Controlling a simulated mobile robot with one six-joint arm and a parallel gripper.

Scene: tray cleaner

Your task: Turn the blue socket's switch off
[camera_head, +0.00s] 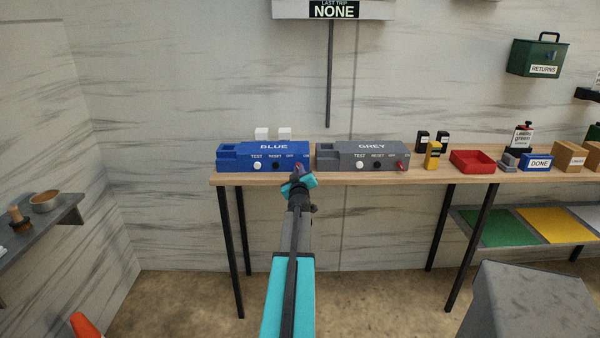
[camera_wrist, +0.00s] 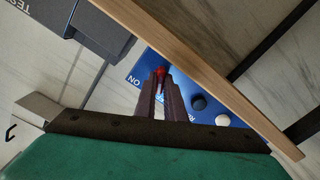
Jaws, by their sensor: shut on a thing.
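The blue socket (camera_head: 235,164) sits on the wooden table near its left end, with TEST, RESET, OFF and ON labels on its front. Its red switch lever is mostly hidden by my gripper (camera_head: 299,174) in the head view. In the wrist view the red lever (camera_wrist: 161,73) shows between my gripper's fingertips (camera_wrist: 160,82), beside the ON label on the blue front (camera_wrist: 184,82). My gripper is shut on the lever. I cannot tell clearly which way the lever points.
The grey socket (camera_head: 340,153) stands just right of the blue one, with its own red lever (camera_head: 402,165). The black RESET button (camera_wrist: 199,102) and white TEST button (camera_wrist: 222,119) are near my fingers. The table edge (camera_wrist: 225,80) runs close by. A red tray (camera_head: 472,168) stands farther right.

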